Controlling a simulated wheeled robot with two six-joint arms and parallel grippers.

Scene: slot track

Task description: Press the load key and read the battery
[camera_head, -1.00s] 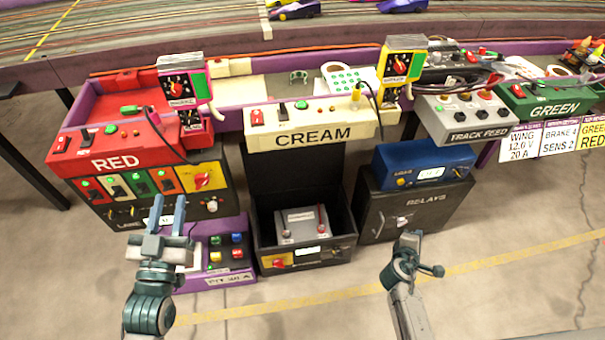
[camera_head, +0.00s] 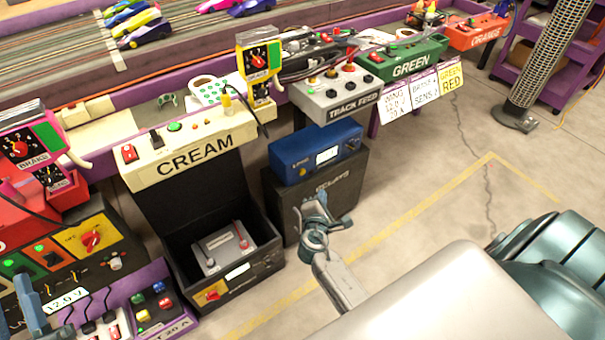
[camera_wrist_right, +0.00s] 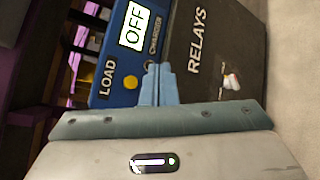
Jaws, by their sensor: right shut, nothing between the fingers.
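A blue box (camera_head: 300,167) with a white display stands on the black RELAYS box (camera_head: 335,195). In the right wrist view its display (camera_wrist_right: 135,27) reads OFF, and a yellow round key (camera_wrist_right: 131,82) sits beside the word LOAD. My right gripper (camera_head: 314,196) is shut and empty in front of these boxes. In the wrist view its fingertips (camera_wrist_right: 158,66) overlap the blue box's edge beside the yellow key; contact cannot be told. A grey battery (camera_head: 222,247) lies in the open black case under CREAM. My left gripper (camera_head: 18,303) is at the lower left, fingers apart, partly cut off.
The cream panel (camera_head: 190,149) and grey TRACK FEED box (camera_head: 335,97) sit along the purple table edge. A purple switch box (camera_head: 150,300) is at the lower left. Floor right of the RELAYS box is clear up to a metal mesh post (camera_head: 540,60).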

